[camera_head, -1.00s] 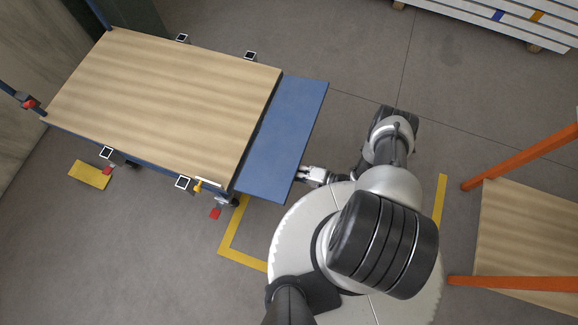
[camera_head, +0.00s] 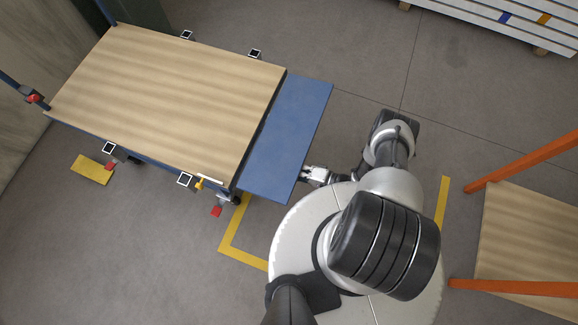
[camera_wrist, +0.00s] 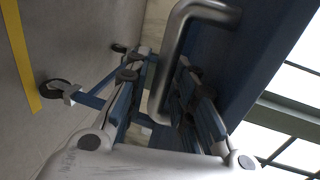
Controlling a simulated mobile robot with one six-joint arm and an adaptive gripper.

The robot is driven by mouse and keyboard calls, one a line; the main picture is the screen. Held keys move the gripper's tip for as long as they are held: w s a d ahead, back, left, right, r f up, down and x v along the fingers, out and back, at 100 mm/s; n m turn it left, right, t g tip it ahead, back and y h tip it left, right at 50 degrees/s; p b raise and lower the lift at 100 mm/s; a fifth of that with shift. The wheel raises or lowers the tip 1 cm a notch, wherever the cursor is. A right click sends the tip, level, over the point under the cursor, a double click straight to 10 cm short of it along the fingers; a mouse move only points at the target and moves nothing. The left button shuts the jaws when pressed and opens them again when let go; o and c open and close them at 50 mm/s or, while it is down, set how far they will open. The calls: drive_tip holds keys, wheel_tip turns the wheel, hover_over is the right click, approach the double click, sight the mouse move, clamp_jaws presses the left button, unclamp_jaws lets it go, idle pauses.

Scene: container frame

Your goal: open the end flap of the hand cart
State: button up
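The hand cart has a wooden deck (camera_head: 170,95) and a blue end flap (camera_head: 290,140) at its right end. The flap reaches outward from the deck edge, with a dark gap between them; its exact tilt is hard to tell from above. My gripper (camera_head: 312,175) is at the flap's outer edge, near its lower corner. In the wrist view, a bent metal handle (camera_wrist: 168,70) stands on the blue panel (camera_wrist: 245,60). My gripper's fingers (camera_wrist: 165,105) are apart, with the handle bar between them. Contact with the bar is not clear.
A yellow latch (camera_head: 199,184) sits at the cart's near corner. Yellow floor tape (camera_head: 232,235) runs beside my base. An orange-posted rack with a wooden shelf (camera_head: 525,235) stands at right. Stacked white boards (camera_head: 490,20) lie at the back. Floor beyond the flap is clear.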

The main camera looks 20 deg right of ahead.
drive_tip(key=shift+o, duration=0.8)
drive_tip(key=shift+a, duration=0.1)
drive_tip(key=shift+s, duration=0.1)
drive_tip(key=v, duration=1.2)
